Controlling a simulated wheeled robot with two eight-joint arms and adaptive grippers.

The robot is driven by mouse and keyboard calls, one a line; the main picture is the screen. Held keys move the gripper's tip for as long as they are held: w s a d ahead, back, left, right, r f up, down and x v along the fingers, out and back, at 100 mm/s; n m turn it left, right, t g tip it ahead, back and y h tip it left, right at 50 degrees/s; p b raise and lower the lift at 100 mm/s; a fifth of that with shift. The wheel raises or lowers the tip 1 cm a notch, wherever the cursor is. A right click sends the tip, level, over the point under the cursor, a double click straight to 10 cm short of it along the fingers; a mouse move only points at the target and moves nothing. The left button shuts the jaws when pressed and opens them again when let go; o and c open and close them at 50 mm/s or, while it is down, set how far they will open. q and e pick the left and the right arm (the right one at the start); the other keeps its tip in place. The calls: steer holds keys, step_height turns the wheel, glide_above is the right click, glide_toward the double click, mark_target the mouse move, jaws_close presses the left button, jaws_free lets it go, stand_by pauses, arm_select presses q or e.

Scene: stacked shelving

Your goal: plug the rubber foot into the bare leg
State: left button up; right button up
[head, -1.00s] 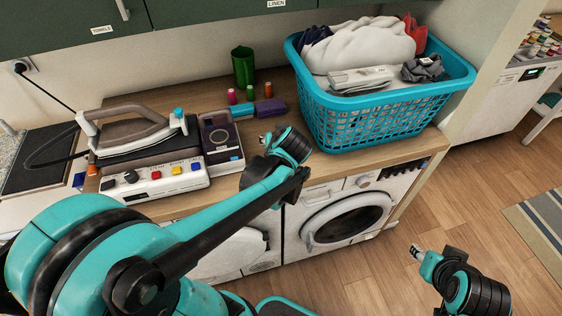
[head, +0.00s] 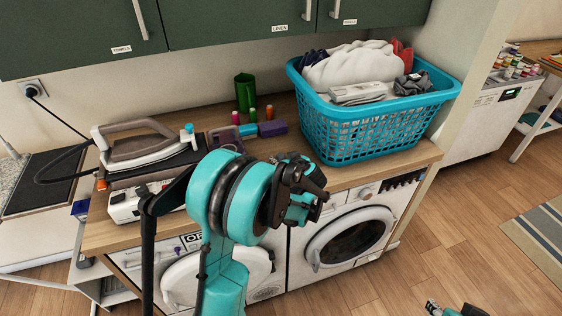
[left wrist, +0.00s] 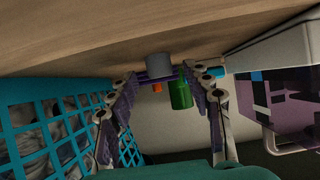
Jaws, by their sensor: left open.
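My left gripper (head: 303,203) is over the front edge of the wooden counter, just left of the blue basket. In the left wrist view its two fingers (left wrist: 160,82) are spread apart with nothing held between them. That view is upside down, with the counter at the top. A short grey cylinder (left wrist: 159,66) stands on the counter beyond the fingertips; it may be the rubber foot. It is hidden in the head view. I cannot make out the bare leg. My right gripper (head: 433,308) shows only partly at the bottom edge, away from the counter.
The blue basket (head: 345,137) of laundry stands on the right of the counter (head: 428,152). A green cup (head: 245,92), spools (head: 269,112) and a purple block (head: 272,128) are behind. An iron (head: 140,146) is at left. Washing machines (head: 350,235) stand below.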

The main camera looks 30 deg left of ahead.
arm_select(q)
steer(key=shift+x, duration=1.05)
steer(key=shift+s+d+r, duration=0.1)
steer(key=shift+c, duration=0.3)
steer(key=c, duration=0.8)
